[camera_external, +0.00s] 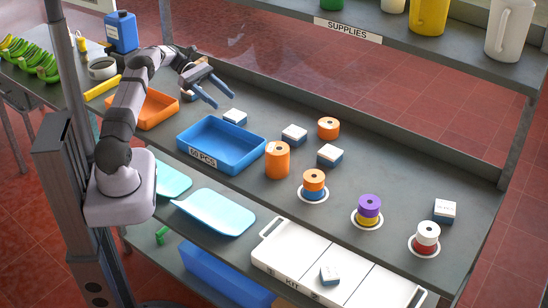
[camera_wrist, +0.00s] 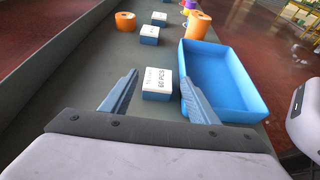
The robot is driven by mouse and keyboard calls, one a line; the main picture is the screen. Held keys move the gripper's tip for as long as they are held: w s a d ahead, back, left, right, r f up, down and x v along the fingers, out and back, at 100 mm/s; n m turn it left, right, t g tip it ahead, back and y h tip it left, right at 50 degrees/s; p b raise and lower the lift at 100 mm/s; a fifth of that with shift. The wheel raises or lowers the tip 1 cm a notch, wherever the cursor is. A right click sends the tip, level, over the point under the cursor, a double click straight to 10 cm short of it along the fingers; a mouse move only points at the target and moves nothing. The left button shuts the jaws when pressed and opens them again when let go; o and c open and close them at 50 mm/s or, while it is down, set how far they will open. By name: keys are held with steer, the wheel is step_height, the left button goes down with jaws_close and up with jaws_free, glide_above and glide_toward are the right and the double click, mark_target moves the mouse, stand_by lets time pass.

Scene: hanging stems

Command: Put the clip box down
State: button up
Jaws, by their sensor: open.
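Several small clip boxes with white tops and blue sides stand on the grey bench. The nearest clip box (camera_external: 235,117) is left of the others, behind the blue tray (camera_external: 222,146). My gripper (camera_external: 222,101) is open and empty, with its fingers pointing down toward that box. In the wrist view the same box (camera_wrist: 157,84), its label reading "60 PCS", shows between the two spread fingers and just beyond them. Other clip boxes (camera_external: 294,135) (camera_external: 330,155) stand further along the bench. One clip box (camera_external: 330,274) lies on the white kit case (camera_external: 290,255).
An orange tray (camera_external: 157,110) lies left of the blue tray. Orange rolls (camera_external: 277,160) (camera_external: 328,127) and stacked spools on white rings (camera_external: 314,184) (camera_external: 368,211) (camera_external: 427,238) stand to the right. A supplies shelf (camera_external: 400,50) runs above the back. Bare bench lies between the items.

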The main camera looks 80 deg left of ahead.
mark_target(233, 114)
step_height(233, 114, down, 2)
steer(key=shift+f, duration=0.25)
steer(key=shift+p+x, duration=0.85)
steer(key=shift+x, duration=0.8)
steer(key=p+x, duration=0.1)
steer(key=x, duration=0.2)
steer(key=shift+d+r, duration=0.1)
steer(key=shift+w+d+f+p, duration=0.25)
steer(key=shift+w+f+p, duration=0.05)
steer(key=shift+w+p, duration=0.05)
steer(key=c, duration=0.9)
steer(key=shift+r, duration=0.1)
step_height(233, 114, up, 10)
steer(key=shift+f+b, duration=0.1)
steer(key=shift+b, duration=1.1)
steer(key=shift+r+p, duration=0.95)
